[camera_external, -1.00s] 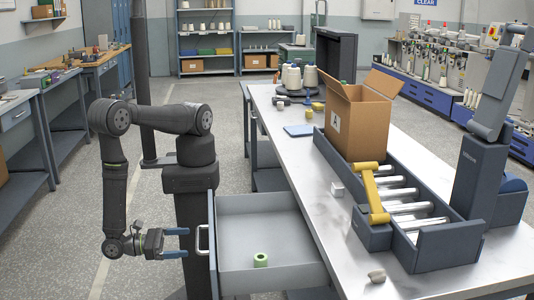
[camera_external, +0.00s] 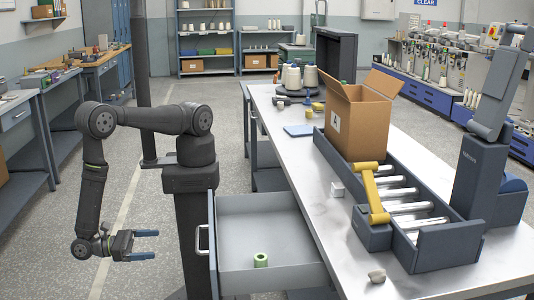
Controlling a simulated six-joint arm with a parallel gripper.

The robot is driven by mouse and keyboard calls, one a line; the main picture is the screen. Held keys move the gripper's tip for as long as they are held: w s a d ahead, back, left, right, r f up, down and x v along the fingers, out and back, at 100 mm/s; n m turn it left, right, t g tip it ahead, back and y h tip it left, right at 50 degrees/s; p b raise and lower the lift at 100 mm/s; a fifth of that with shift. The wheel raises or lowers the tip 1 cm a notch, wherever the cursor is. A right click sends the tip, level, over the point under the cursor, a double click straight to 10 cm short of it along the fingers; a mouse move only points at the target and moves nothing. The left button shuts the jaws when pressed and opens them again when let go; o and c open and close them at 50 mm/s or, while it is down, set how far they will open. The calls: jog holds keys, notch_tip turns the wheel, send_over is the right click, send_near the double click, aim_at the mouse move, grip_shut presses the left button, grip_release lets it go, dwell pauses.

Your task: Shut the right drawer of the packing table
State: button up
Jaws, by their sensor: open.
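The grey drawer (camera_external: 270,278) of the packing table (camera_external: 308,183) is pulled out toward the left. Its pale bar handle (camera_external: 202,240) is on the drawer's left front face. A small green bobbin (camera_external: 261,260) stands inside the drawer. My gripper (camera_external: 150,245) is open and empty, with its two blue fingers pointing right toward the handle. It is left of the drawer front and apart from it, with my dark column between them in the picture.
The floor (camera_external: 140,215) around my arm is clear.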

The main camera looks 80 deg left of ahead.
jog(key=shift+a, duration=0.25)
jog(key=c, duration=0.4)
jog(key=w+a, duration=0.1)
jog(key=a, duration=0.2)
jog(key=w+a, duration=0.1)
jog(key=a, duration=0.5)
jog(key=shift+w+r, duration=0.25)
jog(key=shift+w, duration=0.15)
grip_shut()
jog(key=w, duration=1.3)
jog(key=shift+w, duration=0.3)
jog(key=w, duration=3)
jog(key=shift+w, duration=0.7)
jog(key=shift+w+d+r, duration=0.1)
jog(key=shift+r, duration=0.05)
